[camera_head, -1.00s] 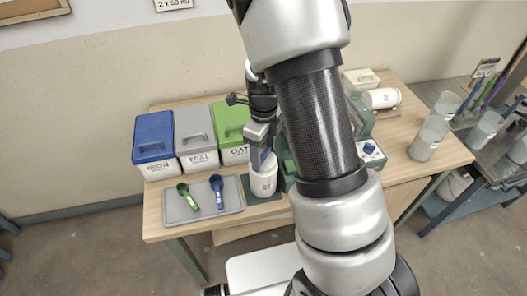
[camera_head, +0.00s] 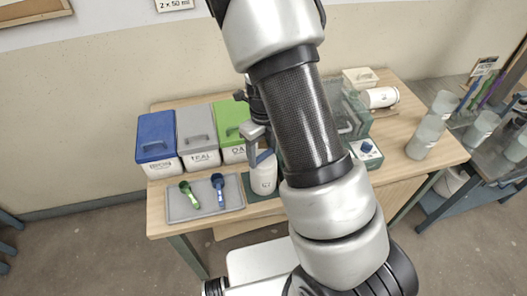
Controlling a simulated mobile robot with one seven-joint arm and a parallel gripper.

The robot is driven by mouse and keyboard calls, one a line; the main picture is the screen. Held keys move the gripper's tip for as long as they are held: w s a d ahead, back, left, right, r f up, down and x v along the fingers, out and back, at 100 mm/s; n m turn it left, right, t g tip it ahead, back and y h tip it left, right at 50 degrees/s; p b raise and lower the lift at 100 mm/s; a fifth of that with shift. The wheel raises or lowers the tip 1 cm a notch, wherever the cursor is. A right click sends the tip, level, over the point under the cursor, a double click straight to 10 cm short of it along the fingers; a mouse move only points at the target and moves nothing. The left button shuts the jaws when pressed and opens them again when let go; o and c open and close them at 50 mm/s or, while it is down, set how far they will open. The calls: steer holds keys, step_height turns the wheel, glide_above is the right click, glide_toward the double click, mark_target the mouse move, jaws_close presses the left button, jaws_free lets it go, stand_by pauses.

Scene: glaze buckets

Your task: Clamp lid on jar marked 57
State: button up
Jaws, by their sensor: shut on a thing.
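The white jar (camera_head: 263,181) stands upright on a dark green mat at the front of the table. Its dark mark is too small to read for sure. My gripper (camera_head: 263,155) is right at the jar's top, pointing down, with grey and blue parts showing there. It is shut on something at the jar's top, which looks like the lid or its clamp. My arm covers much of the area right of the jar, and the lid's seating cannot be made out.
Blue (camera_head: 156,137), grey (camera_head: 198,127) and green (camera_head: 231,117) lidded bins stand behind. A grey tray (camera_head: 233,190) with two scoops lies left. Right are a box with a blue knob (camera_head: 366,149), a white jar on its side (camera_head: 379,97) and translucent cups (camera_head: 426,137).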

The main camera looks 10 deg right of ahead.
steer(key=shift+s+m+p, duration=0.15)
steer(key=shift+m+p, duration=0.9)
steer(key=shift+m, duration=0.25)
steer(key=shift+f+m+p, duration=0.15)
steer(key=shift+m+p, duration=0.15)
steer(key=shift+m, duration=0.5)
steer(key=shift+o, duration=0.2)
steer(key=shift+f+m, duration=0.1)
steer(key=shift+m, duration=2)
steer(key=c, duration=0.3)
steer(key=o, duration=1.4)
